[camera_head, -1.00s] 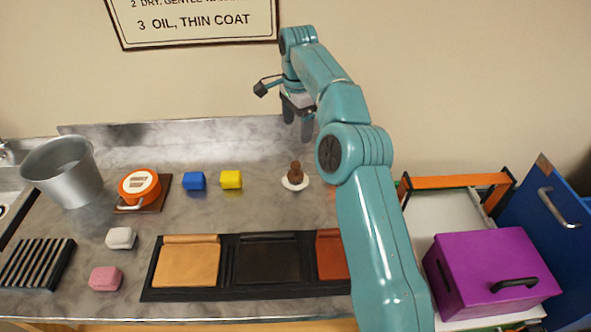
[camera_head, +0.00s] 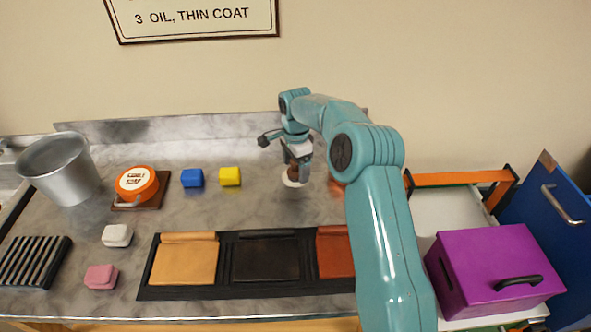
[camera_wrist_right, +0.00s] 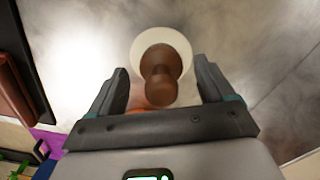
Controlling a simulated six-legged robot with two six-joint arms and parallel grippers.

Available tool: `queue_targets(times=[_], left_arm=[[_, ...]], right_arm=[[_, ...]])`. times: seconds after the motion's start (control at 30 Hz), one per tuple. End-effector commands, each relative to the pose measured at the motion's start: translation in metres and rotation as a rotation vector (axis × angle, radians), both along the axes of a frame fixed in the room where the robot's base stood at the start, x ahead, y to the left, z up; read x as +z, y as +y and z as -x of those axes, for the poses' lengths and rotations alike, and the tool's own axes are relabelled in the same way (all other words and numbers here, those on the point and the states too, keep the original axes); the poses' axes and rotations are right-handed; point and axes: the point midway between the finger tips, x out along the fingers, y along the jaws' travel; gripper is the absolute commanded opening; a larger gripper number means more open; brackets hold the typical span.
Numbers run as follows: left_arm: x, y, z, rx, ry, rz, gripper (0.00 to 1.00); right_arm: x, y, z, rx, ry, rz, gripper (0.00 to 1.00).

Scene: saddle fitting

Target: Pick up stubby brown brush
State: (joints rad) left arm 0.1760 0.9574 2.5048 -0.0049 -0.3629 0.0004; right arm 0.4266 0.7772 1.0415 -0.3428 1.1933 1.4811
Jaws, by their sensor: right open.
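The stubby brown brush (camera_head: 294,172) stands upright on a small white round base (camera_head: 291,182) on the grey counter. My right gripper (camera_head: 300,160) is just above it and hides part of the brush in the head view. In the right wrist view the brush (camera_wrist_right: 160,72) shows with its knob toward me, between the two open fingers of my right gripper (camera_wrist_right: 160,88). The fingers are apart from the brush on both sides. My left gripper is not in view.
Blue (camera_head: 192,178) and yellow (camera_head: 230,176) blocks lie left of the brush. An orange saddle soap tin (camera_head: 136,182) and a metal bucket (camera_head: 62,170) stand further left. A black tray with leather panels (camera_head: 180,293) lies in front. A purple box (camera_head: 490,265) is at right.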

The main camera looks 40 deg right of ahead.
Motion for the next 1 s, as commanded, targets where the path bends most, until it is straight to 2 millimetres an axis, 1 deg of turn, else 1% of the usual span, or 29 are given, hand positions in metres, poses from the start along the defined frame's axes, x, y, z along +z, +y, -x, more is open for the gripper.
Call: queue_targets(times=[0.07, 0.23, 0.27, 0.3, 0.37, 0.4, 0.43, 0.47, 0.77, 0.87, 0.97, 1.0], left_arm=[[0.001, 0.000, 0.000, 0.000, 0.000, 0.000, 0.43], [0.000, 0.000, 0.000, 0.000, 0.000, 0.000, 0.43], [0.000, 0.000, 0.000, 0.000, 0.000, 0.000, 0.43], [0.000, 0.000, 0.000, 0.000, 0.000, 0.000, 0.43], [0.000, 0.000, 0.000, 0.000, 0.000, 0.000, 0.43], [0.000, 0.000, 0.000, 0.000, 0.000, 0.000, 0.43], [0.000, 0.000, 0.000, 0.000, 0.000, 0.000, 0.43], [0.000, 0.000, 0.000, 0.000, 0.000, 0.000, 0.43], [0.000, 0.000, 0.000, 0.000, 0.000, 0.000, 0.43], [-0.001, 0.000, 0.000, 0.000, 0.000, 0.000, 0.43], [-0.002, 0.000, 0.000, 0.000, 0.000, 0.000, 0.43], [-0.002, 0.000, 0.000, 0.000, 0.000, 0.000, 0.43]], right_arm=[[-0.004, 0.000, 0.000, 0.000, 0.000, 0.000, 0.82], [-0.004, 0.000, 0.000, 0.000, 0.000, 0.000, 0.82], [-0.004, 0.000, 0.000, 0.000, 0.000, 0.000, 0.78], [-0.004, 0.000, 0.000, 0.000, 0.000, 0.000, 0.65], [-0.004, 0.000, 0.000, 0.000, 0.000, 0.000, 0.46], [-0.004, 0.000, 0.000, 0.000, 0.000, 0.000, 0.33], [-0.004, 0.000, 0.000, 0.000, 0.000, 0.000, 0.23], [-0.004, 0.000, 0.000, 0.000, 0.000, 0.000, 0.21], [-0.002, 0.000, 0.000, 0.001, 0.000, 0.000, 0.21], [0.005, 0.000, -0.001, 0.000, -0.001, 0.000, 0.21], [0.018, -0.001, -0.001, 0.000, -0.003, 0.001, 0.21], [0.026, -0.001, -0.001, 0.000, -0.004, 0.001, 0.21]])
